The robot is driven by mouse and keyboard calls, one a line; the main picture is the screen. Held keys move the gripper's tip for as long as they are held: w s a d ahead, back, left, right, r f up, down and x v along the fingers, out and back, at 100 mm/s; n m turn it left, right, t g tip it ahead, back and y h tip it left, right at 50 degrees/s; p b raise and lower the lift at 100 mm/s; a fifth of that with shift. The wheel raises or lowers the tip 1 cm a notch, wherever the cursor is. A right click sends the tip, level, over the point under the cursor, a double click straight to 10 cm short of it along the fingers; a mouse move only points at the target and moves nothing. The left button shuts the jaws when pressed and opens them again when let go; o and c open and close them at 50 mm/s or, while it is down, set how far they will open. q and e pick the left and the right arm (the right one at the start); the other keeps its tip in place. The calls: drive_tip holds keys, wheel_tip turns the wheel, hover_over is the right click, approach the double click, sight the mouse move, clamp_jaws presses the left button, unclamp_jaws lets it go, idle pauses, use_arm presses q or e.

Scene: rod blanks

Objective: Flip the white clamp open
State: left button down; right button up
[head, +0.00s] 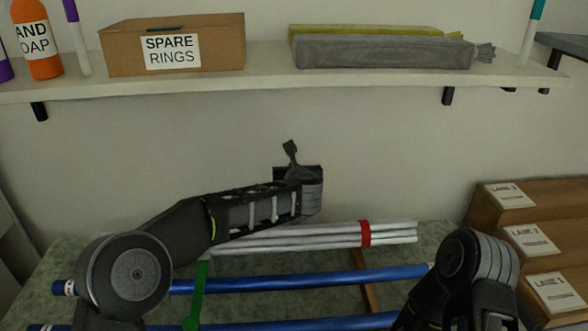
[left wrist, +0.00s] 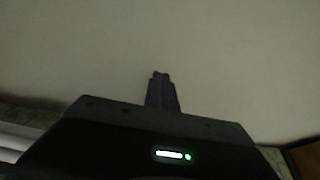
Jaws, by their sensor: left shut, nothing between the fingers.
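I cannot make out a white clamp in either view; my left arm covers part of the bench. A bundle of white rods (head: 395,236) lies across the back of the bench with a red band (head: 365,233) around it. A green strap-like piece (head: 196,297) crosses the blue rods (head: 300,280) at the left. My left gripper (head: 290,147) is raised above the white rods, its fingers pointing up in front of the wall. In the left wrist view its fingers (left wrist: 161,76) are together and empty. My right arm enters at lower right; its gripper is out of view.
A shelf (head: 270,87) above holds a spare rings box (head: 215,48), bottles and grey and yellow wrapped packs (head: 385,52). Wooden stepped lanes (head: 490,225) with labels stand at right.

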use_arm(q)
drive_tip(key=shift+s, duration=0.1)
idle(0.7)
drive_tip(key=b+v, duration=0.2)
drive_tip(key=v, duration=0.5)
drive_tip(key=shift+s+r, duration=0.2)
drive_tip(key=shift+s, duration=0.1)
use_arm(e)
wheel_tip(320, 180, down, 2)
drive_tip(key=shift+f, duration=0.15)
drive_tip(key=shift+c, duration=0.4)
